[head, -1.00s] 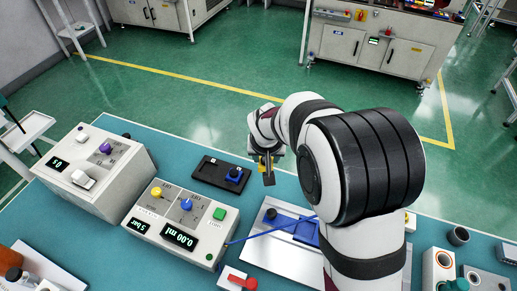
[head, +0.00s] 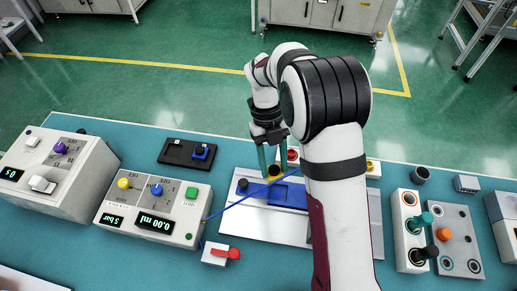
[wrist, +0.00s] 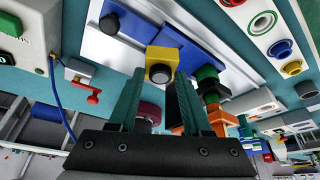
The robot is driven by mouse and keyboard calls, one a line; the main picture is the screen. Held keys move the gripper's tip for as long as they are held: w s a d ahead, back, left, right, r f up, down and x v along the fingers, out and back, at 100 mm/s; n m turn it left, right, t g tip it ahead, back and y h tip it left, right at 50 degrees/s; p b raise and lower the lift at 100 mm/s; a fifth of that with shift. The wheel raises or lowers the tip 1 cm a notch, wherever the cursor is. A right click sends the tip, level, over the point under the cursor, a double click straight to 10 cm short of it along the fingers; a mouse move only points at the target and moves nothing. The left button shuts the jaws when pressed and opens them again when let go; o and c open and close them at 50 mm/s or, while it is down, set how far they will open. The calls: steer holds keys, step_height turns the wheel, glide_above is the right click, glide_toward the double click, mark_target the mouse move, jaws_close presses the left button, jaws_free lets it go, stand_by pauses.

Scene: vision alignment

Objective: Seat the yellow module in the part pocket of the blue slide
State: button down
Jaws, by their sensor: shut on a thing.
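The yellow module (head: 275,173), a small block with a black round face, is between the fingertips of my gripper (head: 273,162). The wrist view also shows the module (wrist: 163,58) between the tips of my gripper (wrist: 159,78), which is shut on it. The blue slide (head: 290,196) lies on a pale metal plate, with a black knob (head: 243,184) at its left end. In the wrist view the blue slide (wrist: 205,45) is right behind the module. The module hides part of the slide, and I cannot tell whether it touches the slide or is in the pocket.
The pale plate (head: 255,228) lies on the teal table. A blue cable crosses over the slide from the control box (head: 150,208). A black tray (head: 174,152) with a blue block is at the back left.

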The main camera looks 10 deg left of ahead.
mark_target(280, 180)
steer(key=m, duration=0.1)
steer(key=s+d+m+y, duration=0.1)
steer(key=m, duration=0.1)
steer(key=d+m+y, duration=0.1)
steer(key=m, duration=0.1)
steer(key=shift+s+g, duration=0.3)
steer(key=shift+f, duration=2)
steer(key=shift+s+f, duration=0.1)
steer(key=shift+f, duration=0.4)
steer(key=shift+f, duration=0.5)
steer(key=shift+c, duration=1.3)
jaws_free()
steer(key=shift+o, duration=0.3)
steer(key=shift+o, duration=1)
